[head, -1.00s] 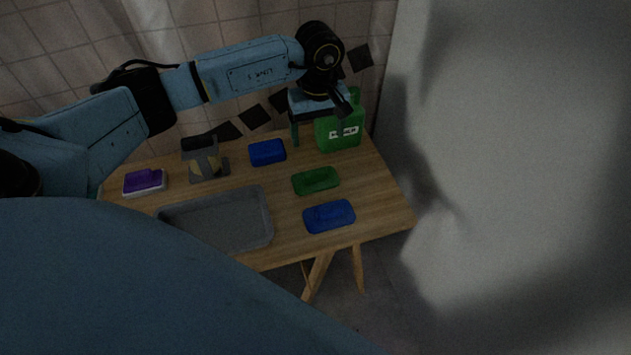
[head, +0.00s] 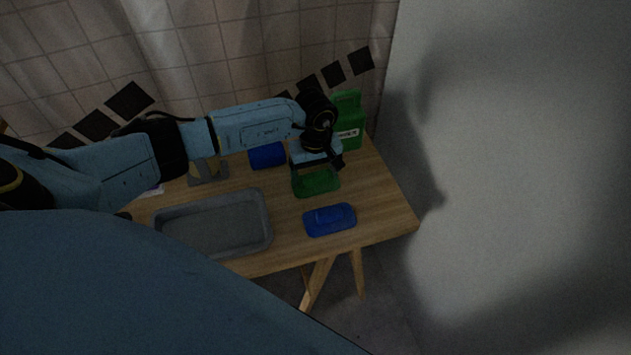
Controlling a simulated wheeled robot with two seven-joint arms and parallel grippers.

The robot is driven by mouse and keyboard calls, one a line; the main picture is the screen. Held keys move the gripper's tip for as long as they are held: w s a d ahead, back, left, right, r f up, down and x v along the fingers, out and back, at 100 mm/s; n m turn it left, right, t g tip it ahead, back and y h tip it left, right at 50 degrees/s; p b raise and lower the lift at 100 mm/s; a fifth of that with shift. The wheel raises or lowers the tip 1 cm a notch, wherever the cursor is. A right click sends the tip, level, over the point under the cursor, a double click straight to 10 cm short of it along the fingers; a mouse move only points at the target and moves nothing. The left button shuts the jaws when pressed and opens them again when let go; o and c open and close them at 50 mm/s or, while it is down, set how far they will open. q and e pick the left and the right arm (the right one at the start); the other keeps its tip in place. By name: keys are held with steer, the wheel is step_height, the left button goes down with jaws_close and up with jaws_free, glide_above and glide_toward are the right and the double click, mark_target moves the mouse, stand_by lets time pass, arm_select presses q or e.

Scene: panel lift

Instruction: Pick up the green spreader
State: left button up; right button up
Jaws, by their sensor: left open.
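The green spreader (head: 319,187), a flat green piece, lies on the wooden table right of centre. My left gripper (head: 316,177) is open and reaches down over it, one finger by its left end and the other near its right side. The gripper body covers the spreader's far part. I cannot tell whether the fingers touch it. My right gripper is not in view.
A blue tray-like piece (head: 330,220) lies in front of the spreader, and another blue piece (head: 267,155) behind left. A grey tray (head: 262,240) is at left on the wooden table (head: 385,205).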

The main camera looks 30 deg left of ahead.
mark_target(315, 174)
arm_select(q)
steer(key=shift+f, duration=0.15)
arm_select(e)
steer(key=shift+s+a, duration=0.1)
